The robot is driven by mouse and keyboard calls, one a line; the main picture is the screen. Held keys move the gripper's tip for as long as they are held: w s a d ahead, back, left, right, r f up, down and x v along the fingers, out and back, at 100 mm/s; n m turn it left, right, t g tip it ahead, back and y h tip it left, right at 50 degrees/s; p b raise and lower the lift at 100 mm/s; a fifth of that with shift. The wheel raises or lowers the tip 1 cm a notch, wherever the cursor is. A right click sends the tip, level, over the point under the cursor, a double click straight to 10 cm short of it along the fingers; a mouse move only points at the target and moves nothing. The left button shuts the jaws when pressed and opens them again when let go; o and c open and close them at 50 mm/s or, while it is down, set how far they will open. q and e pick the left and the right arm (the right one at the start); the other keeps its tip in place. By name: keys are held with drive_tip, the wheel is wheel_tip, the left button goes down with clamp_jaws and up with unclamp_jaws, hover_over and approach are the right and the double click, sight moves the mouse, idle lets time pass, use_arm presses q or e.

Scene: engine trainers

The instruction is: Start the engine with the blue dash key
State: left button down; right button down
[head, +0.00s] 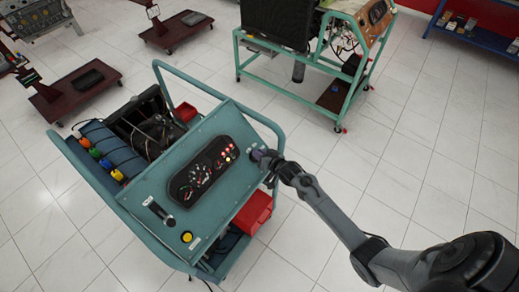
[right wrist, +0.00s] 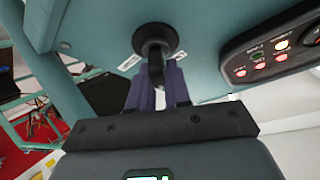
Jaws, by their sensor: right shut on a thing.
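The teal engine trainer (head: 228,121) stands at the left of centre in the head view, with a sloped dash panel. A black gauge cluster (head: 198,173) on the dash has several lit lamps, some red; part of it shows in the right wrist view (right wrist: 270,58). My right gripper (head: 264,160) is at the dash's right edge. In the right wrist view its purple fingers (right wrist: 160,92) are shut on the dark key (right wrist: 156,72) at the round black ignition switch (right wrist: 155,40). The key's colour is hard to tell. My left gripper is not in view.
A red bin (head: 252,212) sits under the dash's right side. Colored caps (head: 106,164) line the trainer's left side. Another teal-framed trainer (head: 352,88) stands behind, with dark red stands (head: 75,92) at the back left. The tiled floor (head: 420,150) at right is clear.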

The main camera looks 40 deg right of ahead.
drive_tip(key=m+h+p, duration=0.1)
drive_tip(key=m, duration=0.1)
drive_tip(key=m+g+h+p, duration=0.1)
drive_tip(key=m+p, duration=0.1)
drive_tip(key=m, duration=0.1)
drive_tip(key=m+g+p, duration=0.1)
drive_tip(key=m, duration=0.1)
drive_tip(key=shift+s+m+h+p, duration=0.1)
drive_tip(key=shift+m+h+p, duration=0.2)
drive_tip(key=shift+m+p, duration=0.1)
drive_tip(key=shift+d+f+m+g+h+p, duration=0.15)
drive_tip(key=shift+m+g+p, duration=0.1)
drive_tip(key=shift+m, duration=0.3)
drive_tip(key=shift+f+m+g+h+p, duration=0.15)
drive_tip(key=shift+m+g, duration=0.1)
drive_tip(key=shift+m, duration=0.3)
drive_tip(key=shift+s, duration=0.1)
